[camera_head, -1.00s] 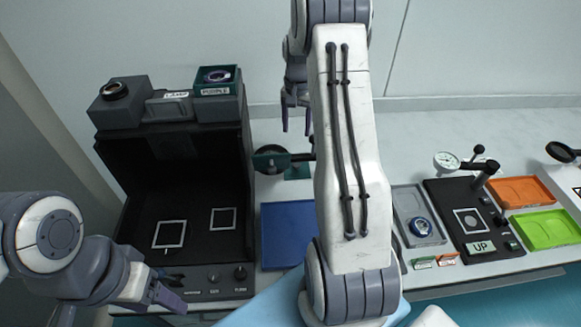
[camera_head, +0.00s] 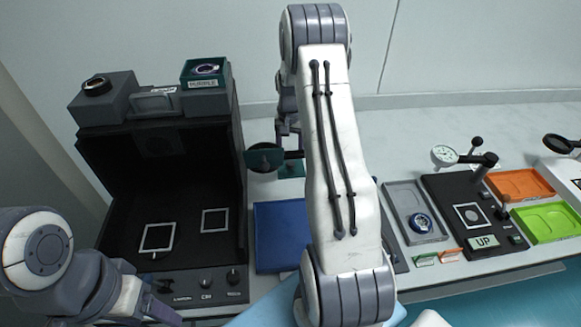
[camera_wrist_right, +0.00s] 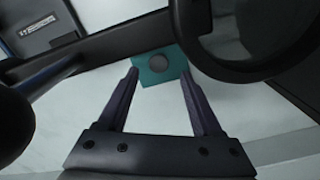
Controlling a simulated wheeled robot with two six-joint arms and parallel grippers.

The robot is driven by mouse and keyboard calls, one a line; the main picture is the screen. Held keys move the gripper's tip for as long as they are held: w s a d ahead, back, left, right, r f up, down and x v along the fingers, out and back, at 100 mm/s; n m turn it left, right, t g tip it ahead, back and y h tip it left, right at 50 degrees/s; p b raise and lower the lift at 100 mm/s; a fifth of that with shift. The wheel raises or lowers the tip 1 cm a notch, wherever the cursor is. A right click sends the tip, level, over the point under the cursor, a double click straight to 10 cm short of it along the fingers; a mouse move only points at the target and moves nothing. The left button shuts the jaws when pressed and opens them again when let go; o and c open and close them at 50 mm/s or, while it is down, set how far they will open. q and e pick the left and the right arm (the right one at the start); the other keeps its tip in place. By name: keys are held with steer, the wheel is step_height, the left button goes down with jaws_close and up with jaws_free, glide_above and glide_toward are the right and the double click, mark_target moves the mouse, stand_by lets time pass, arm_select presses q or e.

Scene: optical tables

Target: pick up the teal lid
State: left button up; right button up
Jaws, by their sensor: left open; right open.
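The teal lid shows in the right wrist view as a teal square with a grey round knob (camera_wrist_right: 158,64). It lies between and just beyond the fingertips of my open right gripper (camera_wrist_right: 158,74), which holds nothing. In the head view a teal patch (camera_head: 292,170) shows on the table beneath my right gripper (camera_head: 289,148), beside the dark magnifier; my right arm partly hides this area. My left gripper (camera_head: 160,312) is open and empty at the lower left, in front of the black box.
A black magnifier ring (camera_wrist_right: 235,40) and its bar are close to my right fingers. A black open-fronted box (camera_head: 165,190) stands left. A blue plate (camera_head: 276,235) lies in front. Grey, orange (camera_head: 520,185) and green trays are right, around a dial gauge stand.

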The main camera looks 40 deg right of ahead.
mark_target(290, 162)
step_height(290, 162, down, 5)
steer(key=shift+s+r+p, duration=0.15)
steer(key=shift+r+p, duration=0.05)
steer(key=shift+p, duration=0.2)
jaws_close()
